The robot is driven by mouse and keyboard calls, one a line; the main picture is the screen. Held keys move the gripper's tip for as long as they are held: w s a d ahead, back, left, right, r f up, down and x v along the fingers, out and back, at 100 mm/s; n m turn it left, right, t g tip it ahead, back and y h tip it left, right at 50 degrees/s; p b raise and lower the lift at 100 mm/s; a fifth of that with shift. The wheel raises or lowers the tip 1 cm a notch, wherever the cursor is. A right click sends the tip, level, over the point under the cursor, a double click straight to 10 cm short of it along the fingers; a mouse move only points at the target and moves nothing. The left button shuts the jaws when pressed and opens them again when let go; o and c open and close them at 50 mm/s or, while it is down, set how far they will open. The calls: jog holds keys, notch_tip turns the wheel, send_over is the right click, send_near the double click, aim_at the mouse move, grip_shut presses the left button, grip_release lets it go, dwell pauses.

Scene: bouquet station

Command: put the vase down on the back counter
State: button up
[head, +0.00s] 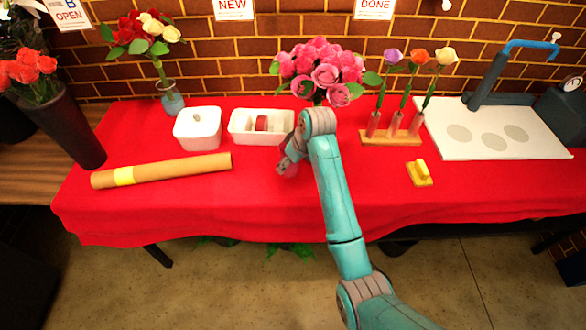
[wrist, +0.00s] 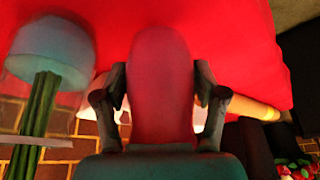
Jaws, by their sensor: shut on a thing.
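My gripper (head: 288,160) is above the red-covered counter (head: 300,195), just in front of the compartment tray. In the wrist view its two fingers (wrist: 163,95) close on either side of a tall, dark-red, rounded thing, which I take to be the vase (wrist: 163,75). In the head view my gripper and arm hide most of it, and only a small reddish part shows. I cannot tell from the pictures whether it touches the cloth. In the wrist view, a bluish vase with green stems (wrist: 48,55) stands at the left, apart from the fingers.
Pink roses (head: 322,72) rise behind my arm. A bud holder (head: 392,138) and yellow block (head: 420,176) stand right. Front centre cloth is clear.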

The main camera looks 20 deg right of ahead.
aim_at(290, 171)
jog(key=shift+f, duration=2.1)
jog(key=shift+f, duration=0.15)
jog(key=o, duration=1.7)
jog(key=shift+c, duration=0.2)
jog(key=v, duration=1.2)
